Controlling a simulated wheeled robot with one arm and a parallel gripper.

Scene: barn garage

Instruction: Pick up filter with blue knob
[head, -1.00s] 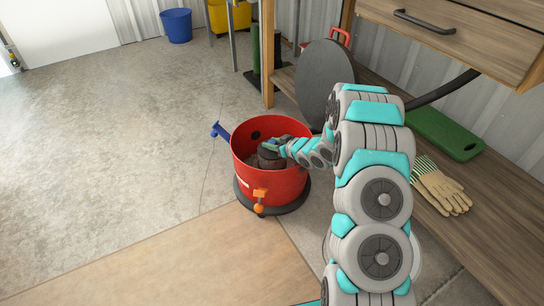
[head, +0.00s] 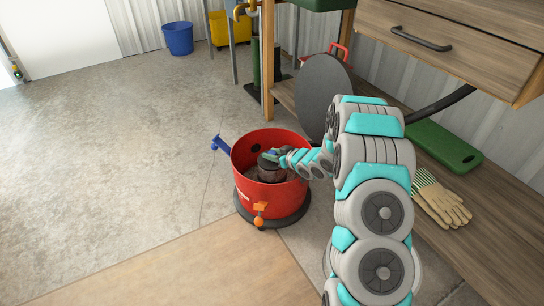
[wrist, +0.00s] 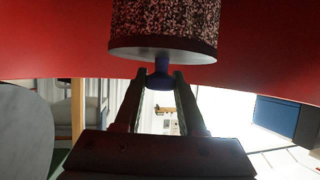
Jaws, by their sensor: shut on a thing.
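The filter is a dark, speckled cylinder (wrist: 165,22) with a blue knob (wrist: 160,66) on its end. In the wrist view the two fingertips (wrist: 160,82) of my gripper are closed on the knob from both sides. In the head view the filter (head: 270,172) is within the open red drum (head: 262,195), and my gripper (head: 277,155) is at its top. The drum's front wall hides the filter's lower end, so I cannot tell whether it touches the bottom.
The drum stands on a dark round base, with a blue handle (head: 220,144) and an orange latch (head: 260,210). A grey disc (head: 323,97) leans by the workbench (head: 500,215), which carries gloves (head: 440,200) and a green board (head: 445,147). Floor to the left is clear.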

